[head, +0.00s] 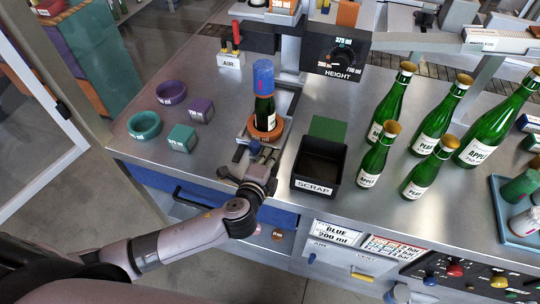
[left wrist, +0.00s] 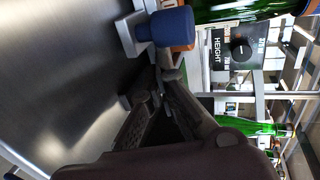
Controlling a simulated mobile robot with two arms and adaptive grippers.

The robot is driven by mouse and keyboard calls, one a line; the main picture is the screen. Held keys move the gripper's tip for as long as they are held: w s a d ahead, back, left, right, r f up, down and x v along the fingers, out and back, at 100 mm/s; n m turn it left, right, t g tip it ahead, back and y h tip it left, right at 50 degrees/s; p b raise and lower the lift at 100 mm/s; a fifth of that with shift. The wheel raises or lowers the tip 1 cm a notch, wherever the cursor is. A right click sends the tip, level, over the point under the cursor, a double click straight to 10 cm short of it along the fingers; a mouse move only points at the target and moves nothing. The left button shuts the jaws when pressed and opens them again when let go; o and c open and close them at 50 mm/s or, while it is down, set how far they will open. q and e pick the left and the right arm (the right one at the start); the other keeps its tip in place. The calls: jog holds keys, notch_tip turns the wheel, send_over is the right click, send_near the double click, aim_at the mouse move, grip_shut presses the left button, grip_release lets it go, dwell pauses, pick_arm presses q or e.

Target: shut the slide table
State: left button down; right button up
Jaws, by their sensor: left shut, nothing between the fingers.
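The slide table (head: 283,128) is a small metal plate on rails, pulled out toward the front of the bench. On it a green bottle with a blue foil cap (head: 263,78) stands upright in an orange ring (head: 264,133). A blue knob (head: 254,147) sits at the plate's front; it shows large in the left wrist view (left wrist: 172,27). My left gripper (head: 265,157) is shut and empty, just in front of the plate beside the knob. Its fingers (left wrist: 168,78) appear close to the knob; whether they touch is unclear. My right gripper is out of view.
The black scrap bin (head: 318,169) stands close to the right of the slide table. Several green bottles (head: 420,140) stand farther right. Purple and teal rings and blocks (head: 171,92) lie to the left. The height dial box (head: 336,56) is behind.

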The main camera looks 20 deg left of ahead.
aim_at(286, 116)
pick_arm(q)
jog(key=shift+w, duration=0.5)
jog(key=w, duration=0.5)
jog(key=w+b, duration=0.1)
jog(key=w, duration=0.4)
jog(key=w+b, duration=0.1)
jog(key=w, duration=0.4)
jog(key=shift+w+d, duration=0.3)
jog(key=shift+w, duration=0.1)
jog(key=shift+r, duration=0.1)
jog(key=shift+a, duration=0.1)
